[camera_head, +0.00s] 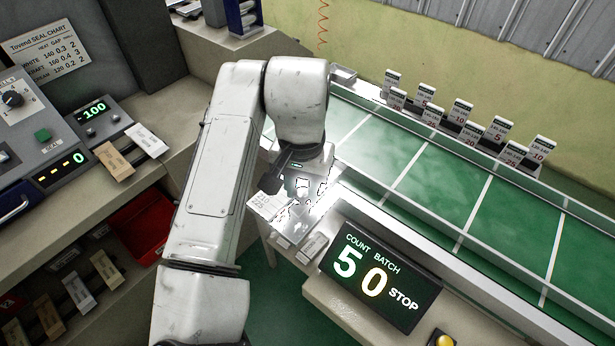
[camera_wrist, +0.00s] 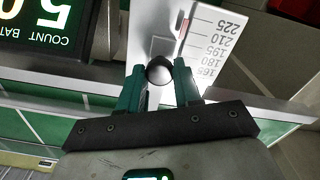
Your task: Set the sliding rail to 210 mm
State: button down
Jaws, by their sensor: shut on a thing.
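The scale plate (camera_wrist: 205,35) carries printed marks from 165 to 225 in the wrist view. Part of it, with 210 and 225, shows in the head view (camera_head: 266,206). A dark round knob (camera_wrist: 160,66) stands on the pale metal beside the scale. My gripper (camera_wrist: 159,72) is shut on the knob, with a teal finger at each side. A small red mark (camera_wrist: 180,21) lies between the knob's plate and the numbers; I cannot read its exact value. In the head view my wrist hides the knob.
A green conveyor belt (camera_head: 440,185) with low side rails runs off to the right. A black count display (camera_head: 380,276) reading 50 and STOP stands close by. Several small labelled boxes (camera_head: 462,112) line the far rail. A sealing machine (camera_head: 40,150) and shelves stand at left.

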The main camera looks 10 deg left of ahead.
jog(key=shift+w+d, duration=0.1)
jog(key=shift+w, duration=0.05)
jog(key=c, duration=0.8)
grip_release()
notch_tip(320, 180, up, 11)
jog(key=shift+f, duration=0.1)
